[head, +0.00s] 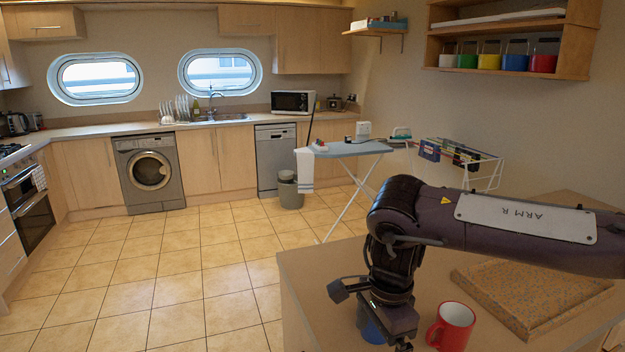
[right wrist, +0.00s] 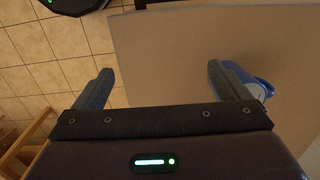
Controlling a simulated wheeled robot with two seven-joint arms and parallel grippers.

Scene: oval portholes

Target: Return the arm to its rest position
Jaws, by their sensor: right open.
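My right arm reaches in from the right in the head view, bent down at its wrist. My right gripper (head: 371,312) is over the near-left part of the wooden counter (head: 318,272). In the right wrist view the right gripper (right wrist: 161,74) is open, with nothing between its fingers. A blue mug (head: 371,329) is partly hidden by the gripper in the head view. In the right wrist view the blue mug (right wrist: 258,88) shows behind the right-hand finger; I cannot tell whether they touch. My left gripper is not in view.
A red mug (head: 453,328) stands on the counter right of the gripper. A speckled board (head: 530,297) lies behind it, under my forearm. An ironing board (head: 345,149) and a drying rack (head: 485,178) stand beyond. The tiled floor at left is clear.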

